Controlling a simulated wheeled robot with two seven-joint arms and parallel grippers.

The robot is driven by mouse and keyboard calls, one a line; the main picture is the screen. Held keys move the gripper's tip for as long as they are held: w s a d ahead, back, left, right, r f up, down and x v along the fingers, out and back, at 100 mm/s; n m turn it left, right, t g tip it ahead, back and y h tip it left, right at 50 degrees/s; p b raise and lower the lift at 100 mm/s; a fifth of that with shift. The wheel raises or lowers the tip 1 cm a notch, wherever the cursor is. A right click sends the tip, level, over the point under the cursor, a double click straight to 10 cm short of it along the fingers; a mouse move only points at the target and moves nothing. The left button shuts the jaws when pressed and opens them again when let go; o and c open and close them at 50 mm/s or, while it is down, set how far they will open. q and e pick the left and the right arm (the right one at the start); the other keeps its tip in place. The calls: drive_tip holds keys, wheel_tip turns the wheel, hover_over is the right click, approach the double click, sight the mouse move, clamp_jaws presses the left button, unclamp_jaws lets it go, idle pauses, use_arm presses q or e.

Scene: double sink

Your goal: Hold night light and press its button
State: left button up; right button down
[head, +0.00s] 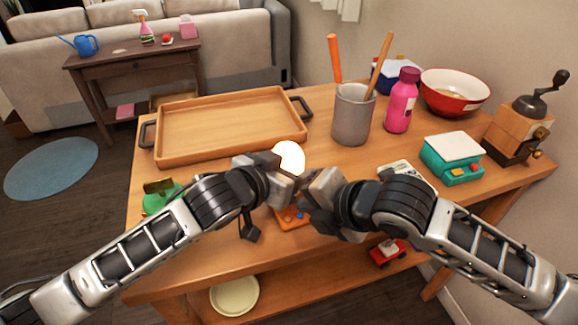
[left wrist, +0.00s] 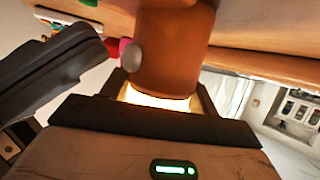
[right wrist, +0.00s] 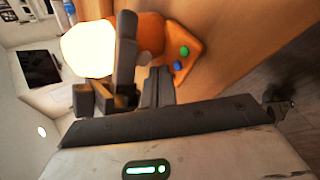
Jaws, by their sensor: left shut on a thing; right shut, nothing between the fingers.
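The night light has a glowing round globe (head: 289,157) and an orange base (head: 292,217). In the right wrist view the globe (right wrist: 88,50) is bright, and a green and a blue button show on the orange base (right wrist: 185,45). My left gripper (head: 286,184) is shut around the light; its wrist view shows the orange body (left wrist: 172,50) between the fingers, with a small grey knob (left wrist: 131,58) at its side. My right gripper (head: 307,199) is shut and empty, close beside the light. Whether its fingertips touch the light cannot be told.
A wooden tray (head: 160,158) lies behind the grippers. A green object (head: 160,200) sits near my left arm.

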drive_tip(key=s+d, duration=0.2)
drive_tip(key=s, duration=0.3)
drive_tip(key=shift+s, duration=0.4)
drive_tip(key=shift+d, duration=0.1)
use_arm(q)
drive_tip(key=o, duration=1.1)
drive_tip(key=shift+o, duration=0.2)
